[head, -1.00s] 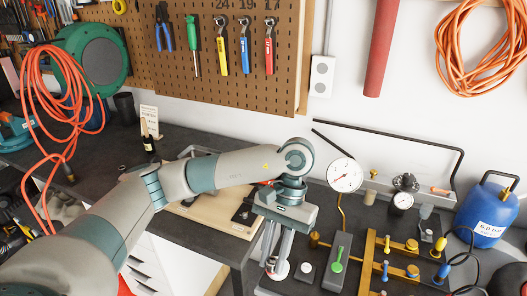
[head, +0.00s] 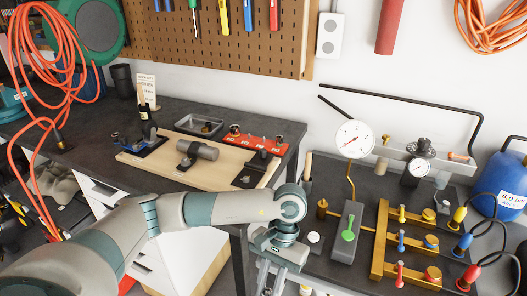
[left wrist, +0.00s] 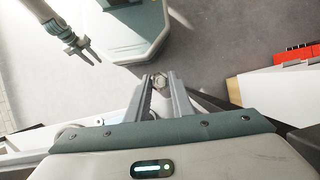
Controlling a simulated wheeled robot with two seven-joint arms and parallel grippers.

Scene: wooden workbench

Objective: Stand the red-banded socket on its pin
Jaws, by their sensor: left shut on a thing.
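My left gripper (left wrist: 158,88) is shut on a small grey metal piece (left wrist: 158,82), which shows between its fingertips in the left wrist view. It looks like a socket, but I see no red band on it. In the head view the left gripper (head: 272,280) hangs low at the bottom edge, in front of the bench, and its tips are cut off. A red rail (head: 240,141) with several small metal parts lies at the back right of the wooden board; I cannot tell which pin is which. My right gripper (left wrist: 86,52) shows in the left wrist view, empty, its fingers apart.
The wooden board (head: 225,172) also carries a grey cylinder in a holder (head: 197,150) and dark blocks. A metal tray (head: 198,125) stands behind. At right are a gauge (head: 354,140), brass valves and a blue tank (head: 500,185). Open floor (left wrist: 230,50) lies below the left gripper.

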